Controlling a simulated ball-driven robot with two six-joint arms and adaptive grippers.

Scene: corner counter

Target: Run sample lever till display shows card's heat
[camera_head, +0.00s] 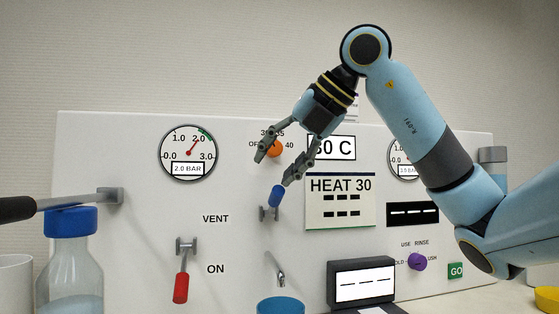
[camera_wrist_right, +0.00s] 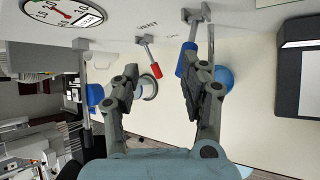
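My right gripper (camera_head: 276,168) is open and empty in front of the panel. One fingertip is by the orange knob (camera_head: 275,149), the other just above the blue-handled lever (camera_head: 276,196). In the right wrist view the blue handle (camera_wrist_right: 187,58) shows by the tip of the right-hand finger; I cannot tell if they touch. No lever is labelled "sample". The temperature display (camera_head: 342,149) ends in "0 C"; my gripper partly covers its first digit. The card (camera_head: 340,212) below reads HEAT 30. My left gripper is not in view.
A spout (camera_head: 282,277) hangs over a blue cup (camera_head: 281,306). The red lever (camera_head: 181,287) hangs down by ON. A black-handled lever (camera_head: 62,203) and a blue-capped bottle (camera_head: 73,222) are at left. The purple knob (camera_head: 417,261) and GO button (camera_head: 455,270) are right.

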